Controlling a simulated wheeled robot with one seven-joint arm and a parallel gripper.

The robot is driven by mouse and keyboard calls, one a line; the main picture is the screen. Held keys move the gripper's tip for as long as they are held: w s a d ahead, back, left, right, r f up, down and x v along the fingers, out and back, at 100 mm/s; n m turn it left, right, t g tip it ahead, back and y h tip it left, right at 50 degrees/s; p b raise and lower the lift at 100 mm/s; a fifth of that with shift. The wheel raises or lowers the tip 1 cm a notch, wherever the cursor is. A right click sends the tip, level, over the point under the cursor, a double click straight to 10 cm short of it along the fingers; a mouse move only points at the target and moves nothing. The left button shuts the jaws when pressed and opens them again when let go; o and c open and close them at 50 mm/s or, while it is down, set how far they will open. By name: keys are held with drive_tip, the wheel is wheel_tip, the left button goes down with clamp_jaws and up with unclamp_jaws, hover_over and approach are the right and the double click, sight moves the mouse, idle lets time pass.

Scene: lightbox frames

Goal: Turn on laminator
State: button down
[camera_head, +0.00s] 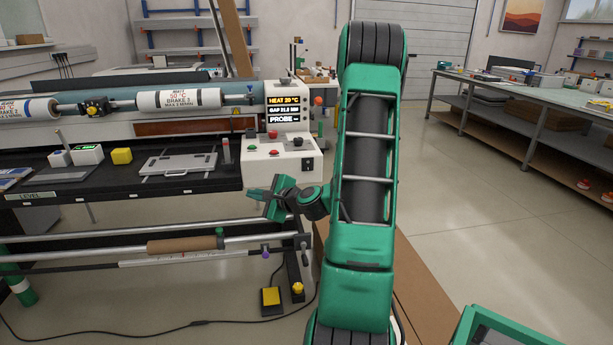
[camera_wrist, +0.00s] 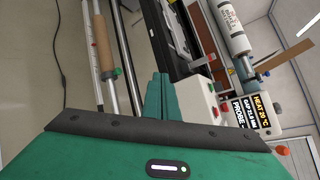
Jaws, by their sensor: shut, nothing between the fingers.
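The laminator (camera_head: 180,128) stands at the left, with rollers across its back and a white control box (camera_head: 262,172) at its right end. A display (camera_head: 287,109) reads HEAT 20 °C, GAP 21.8 MM and PROBE with dashes. The box carries a green button (camera_head: 252,148), red buttons (camera_head: 273,134), a black knob (camera_head: 297,141) and a dark switch (camera_head: 308,163) low on its front. My gripper (camera_head: 256,194) is shut and empty, just below and in front of the box. In the wrist view its closed fingers (camera_wrist: 161,80) point towards the laminator's front edge, beside the box (camera_wrist: 192,100).
A lower rail with a brown roll (camera_head: 185,244) runs beneath the laminator bed. A yellow foot pedal (camera_head: 271,297) and a black cable lie on the floor. A long workbench (camera_head: 530,98) stands at the right, with open floor before it.

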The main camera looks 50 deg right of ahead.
drive_tip(key=s+d+f+m+g+h, duration=0.1)
drive_tip(key=s+d+m+h, duration=0.3)
drive_tip(key=d+m, duration=0.4)
drive_tip(key=s+d+f+m+g+h, duration=0.1)
drive_tip(key=s+d+m+h, duration=0.4)
drive_tip(key=d+m, duration=0.4)
drive_tip(key=d, duration=0.3)
drive_tip(key=shift+s+f+m+h, duration=0.2)
drive_tip(key=shift+s+m+h, duration=0.1)
drive_tip(key=shift+h, duration=0.1)
drive_tip(key=shift+w, duration=0.15)
